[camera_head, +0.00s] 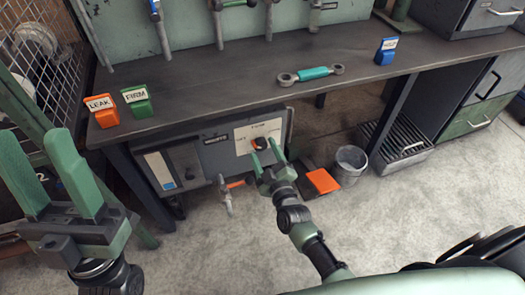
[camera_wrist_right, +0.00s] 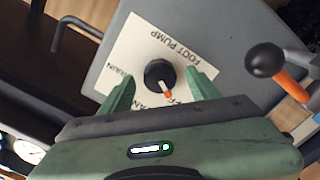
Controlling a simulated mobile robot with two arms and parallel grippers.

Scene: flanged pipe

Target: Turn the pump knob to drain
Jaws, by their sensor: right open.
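The pump knob (camera_head: 260,143) is a small dark dial with an orange pointer mark on a white label plate, on the front of the grey pump box (camera_head: 217,153) under the bench. In the right wrist view the knob (camera_wrist_right: 160,75) sits between and just beyond my right gripper's (camera_wrist_right: 160,90) fingers, its orange mark pointing toward the gripper body. The right gripper (camera_head: 265,155) is open, with a finger on each side of the knob and gaps visible. Label words include "FOOT PUMP" and a partly hidden "DRAIN". My left gripper (camera_head: 58,180) is open and empty at the left.
A lever with a dark ball end and orange band (camera_wrist_right: 265,60) stands beside the label plate. A bucket (camera_head: 349,165) and an orange pedal (camera_head: 322,181) are on the floor to the right.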

